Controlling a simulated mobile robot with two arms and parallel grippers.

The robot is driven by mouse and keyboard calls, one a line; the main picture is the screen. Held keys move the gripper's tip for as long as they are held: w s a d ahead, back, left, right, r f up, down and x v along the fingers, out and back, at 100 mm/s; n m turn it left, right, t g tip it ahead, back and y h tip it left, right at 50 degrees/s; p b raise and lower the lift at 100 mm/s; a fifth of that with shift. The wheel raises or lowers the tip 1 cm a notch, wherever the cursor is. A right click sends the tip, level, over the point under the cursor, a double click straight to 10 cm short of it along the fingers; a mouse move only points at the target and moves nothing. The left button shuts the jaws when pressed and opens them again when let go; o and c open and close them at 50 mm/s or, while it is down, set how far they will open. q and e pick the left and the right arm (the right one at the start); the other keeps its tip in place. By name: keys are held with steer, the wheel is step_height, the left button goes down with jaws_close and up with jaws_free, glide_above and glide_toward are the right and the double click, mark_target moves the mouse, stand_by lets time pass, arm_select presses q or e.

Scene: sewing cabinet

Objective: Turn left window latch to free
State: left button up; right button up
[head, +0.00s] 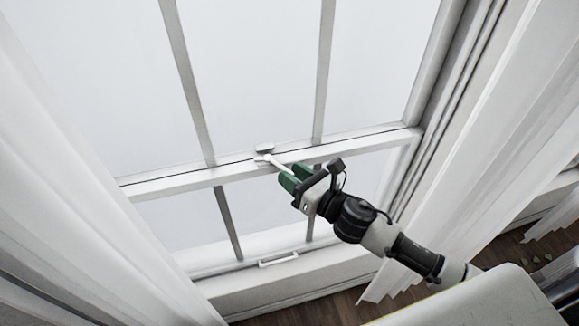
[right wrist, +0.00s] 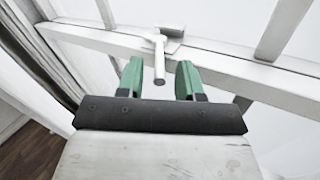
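The white window latch (head: 266,151) sits on the middle rail of the window, with its lever pointing down and right toward my gripper. It also shows in the right wrist view (right wrist: 160,58), where the rod-like lever ends between the two green fingers. My right gripper (head: 289,178) is at the lever's free end. In the right wrist view my right gripper (right wrist: 160,80) is open, with a visible gap between each finger and the lever. My left gripper is in neither view.
The window's middle rail (head: 180,182) runs across the view. White curtains hang at the left (head: 75,200) and right (head: 500,130). A white handle (head: 278,259) is on the lower sash. A pale rounded surface (head: 490,300) is at the bottom right.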

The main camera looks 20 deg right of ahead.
steer(key=shift+w+a, duration=0.35)
steer(key=shift+w, duration=0.25)
jaws_close()
steer(key=shift+d, duration=0.1)
steer(key=n+g+y, duration=0.1)
steer(key=d+n+y+b, duration=0.1)
steer(key=y, duration=0.1)
steer(key=shift+w+f+g, duration=0.1)
steer(key=shift+w+g, duration=0.3)
steer(key=shift+w+d+n+g+y+b, duration=0.1)
steer(key=shift+d+n+g+y+b, duration=0.15)
steer(key=shift+n+g+y, duration=0.2)
steer(key=shift+a, duration=0.1)
